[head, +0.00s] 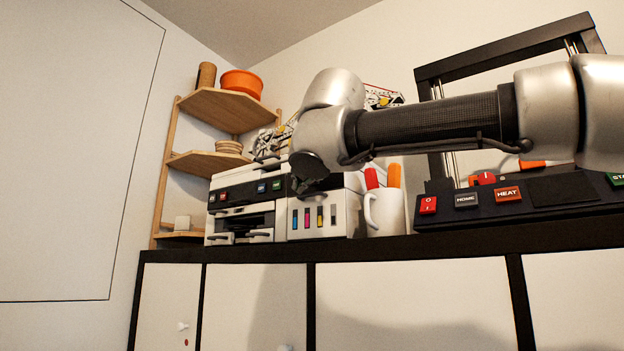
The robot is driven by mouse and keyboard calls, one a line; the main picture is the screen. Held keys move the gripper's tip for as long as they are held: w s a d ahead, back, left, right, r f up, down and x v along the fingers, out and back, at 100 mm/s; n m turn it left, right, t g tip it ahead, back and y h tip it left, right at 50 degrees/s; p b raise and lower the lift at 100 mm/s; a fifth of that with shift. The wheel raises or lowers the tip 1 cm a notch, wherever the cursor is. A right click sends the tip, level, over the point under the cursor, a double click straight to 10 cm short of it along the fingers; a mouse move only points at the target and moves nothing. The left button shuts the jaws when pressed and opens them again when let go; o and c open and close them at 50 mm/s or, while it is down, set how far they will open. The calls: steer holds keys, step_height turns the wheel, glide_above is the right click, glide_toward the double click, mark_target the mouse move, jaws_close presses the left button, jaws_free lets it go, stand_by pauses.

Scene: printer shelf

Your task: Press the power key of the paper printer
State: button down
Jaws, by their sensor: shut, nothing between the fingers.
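The paper printer (219,225) is a white and black machine on the shelf top, left of the middle. Its dark front panel carries a red key (223,196), a small key left of it, and further keys with blue and green tones to the right. Their labels are too small to read, so I cannot tell which is the power key. My arm comes in from the right, and its wrist hangs in front of the printer's upper right part. My gripper cannot be made out; the wrist seems to hide it.
A white mug (385,212) with orange-handled items stands right of the printer. A black frame machine (545,211) with red, HOME and HEAT keys is at the right. A wooden corner shelf (208,163) with an orange bowl (241,84) stands behind left. White cabinet doors (410,300) lie below.

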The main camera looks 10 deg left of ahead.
steer(key=shift+w+d, duration=0.1)
steer(key=shift+w, duration=0.05)
stand_by(0.3)
steer(key=shift+s+a, duration=0.35)
steer(key=shift+s, duration=0.45)
steer(key=s+a, duration=0.2)
steer(key=s, duration=0.3)
steer(key=shift+s+a, duration=0.15)
steer(key=shift+s, duration=0.15)
